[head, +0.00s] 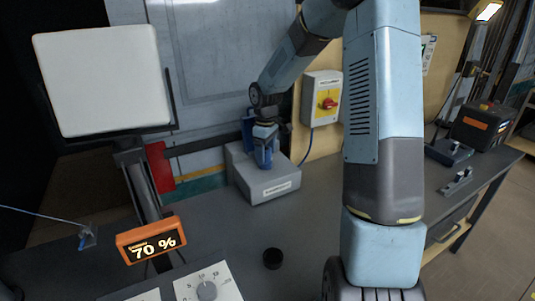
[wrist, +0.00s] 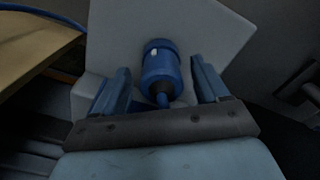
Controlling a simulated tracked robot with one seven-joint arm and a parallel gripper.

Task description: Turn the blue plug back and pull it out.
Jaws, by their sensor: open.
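The blue plug (wrist: 160,70) is a round blue body with a small white mark and a thinner tail end toward me. It stands on the grey box (wrist: 215,28) in the wrist view. My gripper (wrist: 162,78) is open, with one blue finger on each side of the plug and a visible gap on both sides. In the head view my gripper (head: 264,150) is over the grey box (head: 270,190) on the bench, and it hides most or all of the plug there.
A switch box (head: 322,98) with a red knob hangs on the wall behind. An orange display (head: 151,240) reads 70 %. A black round cap (head: 272,258) and a dial panel (head: 208,286) are near the front.

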